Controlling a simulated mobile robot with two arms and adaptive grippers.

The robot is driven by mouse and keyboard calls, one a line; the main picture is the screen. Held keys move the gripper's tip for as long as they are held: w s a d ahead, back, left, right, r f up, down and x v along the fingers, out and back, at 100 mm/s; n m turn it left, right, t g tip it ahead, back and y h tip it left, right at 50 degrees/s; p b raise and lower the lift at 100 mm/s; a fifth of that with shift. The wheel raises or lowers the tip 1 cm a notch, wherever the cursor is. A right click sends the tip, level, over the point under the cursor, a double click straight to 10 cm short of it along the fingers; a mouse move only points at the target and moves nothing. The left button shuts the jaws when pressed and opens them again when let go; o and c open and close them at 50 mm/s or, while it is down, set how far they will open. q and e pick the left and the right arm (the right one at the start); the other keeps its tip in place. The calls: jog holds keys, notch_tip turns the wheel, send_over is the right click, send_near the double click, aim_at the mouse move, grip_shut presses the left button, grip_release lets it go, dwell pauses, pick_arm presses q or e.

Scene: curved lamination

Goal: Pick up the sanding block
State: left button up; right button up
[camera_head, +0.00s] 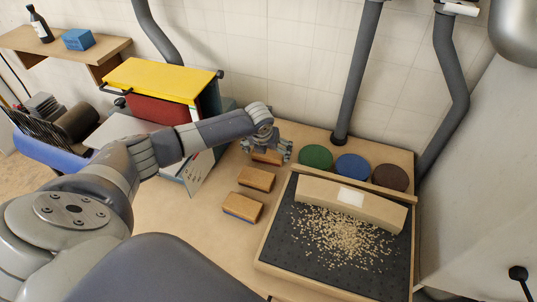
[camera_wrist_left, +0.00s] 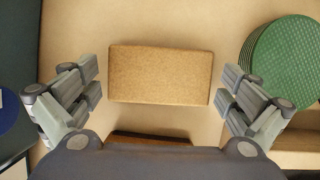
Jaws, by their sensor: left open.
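Three cork-topped sanding blocks lie in a row on the wooden bench. The far block (camera_head: 267,157) is partly hidden by my left gripper (camera_head: 268,150) in the head view. The middle block (camera_head: 256,179) and the near block (camera_head: 242,207) are in plain view; the near one has a blue underside. In the left wrist view, a cork block (camera_wrist_left: 160,75) lies between the open fingers of my left gripper (camera_wrist_left: 165,90), with a gap on each side. Part of another block (camera_wrist_left: 148,138) shows below it, behind the gripper body. My right gripper is not in view.
Green (camera_head: 315,157), blue (camera_head: 353,167) and brown (camera_head: 390,177) discs lie right of the blocks. A black perforated tray (camera_head: 285,240) holds a curved wooden piece (camera_head: 335,197) and wood chips. A yellow-topped rack (camera_head: 160,80) stands left. Grey pipes rise behind.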

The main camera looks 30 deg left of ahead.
aim_at(268, 152)
pick_arm(q)
jog(key=c, duration=0.8)
notch_tip(268, 152, up, 10)
jog(key=shift+r+b, duration=0.1)
jog(key=shift+b, duration=0.4)
